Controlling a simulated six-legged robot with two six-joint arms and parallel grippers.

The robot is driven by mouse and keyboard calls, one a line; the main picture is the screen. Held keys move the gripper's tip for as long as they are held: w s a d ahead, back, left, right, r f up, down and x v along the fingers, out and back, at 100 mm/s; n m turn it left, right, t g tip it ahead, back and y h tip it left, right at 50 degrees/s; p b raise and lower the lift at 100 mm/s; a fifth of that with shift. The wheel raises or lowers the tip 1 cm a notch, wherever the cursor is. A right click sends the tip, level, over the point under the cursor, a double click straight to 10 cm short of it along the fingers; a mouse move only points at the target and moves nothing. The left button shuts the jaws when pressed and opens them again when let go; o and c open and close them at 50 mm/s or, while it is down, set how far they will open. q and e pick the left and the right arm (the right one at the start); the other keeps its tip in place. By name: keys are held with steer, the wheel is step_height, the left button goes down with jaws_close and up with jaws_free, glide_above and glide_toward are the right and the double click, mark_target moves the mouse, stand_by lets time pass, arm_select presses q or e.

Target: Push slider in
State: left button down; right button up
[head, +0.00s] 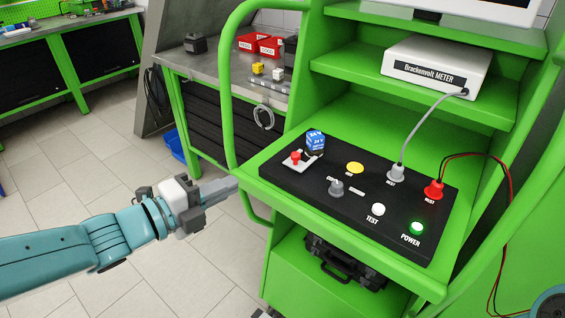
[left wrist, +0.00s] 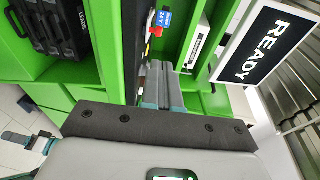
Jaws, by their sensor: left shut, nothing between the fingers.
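A black control panel (head: 300,187) lies on the green bench. At its left end is a small white plate with a red knob (head: 295,158), and a blue 24 V block (head: 315,142) stands just behind it. I cannot tell for sure which part is the slider; the white plate with the red knob looks most like it. My left gripper (head: 234,184) is shut and empty, its fingers pointing right at the bench's left edge, apart from the knob. In the left wrist view the closed fingers (left wrist: 163,88) point toward the panel's edge, near the blue block (left wrist: 164,18).
The panel also has a yellow button (head: 355,168), a grey knob (head: 336,187), a white TEST button (head: 378,209), a lit green POWER light (head: 417,228) and two cable plugs. A green tube rail (head: 228,90) rises beside my left gripper. A black case (head: 345,264) sits below.

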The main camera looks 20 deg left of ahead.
mark_target(292, 157)
arm_select(q)
steer(key=x, duration=1.4)
steer(key=b+x, duration=0.1)
steer(key=x, duration=0.2)
steer(key=shift+w, duration=0.5)
steer(key=shift+s+r, duration=0.1)
steer(key=shift+r, duration=0.15)
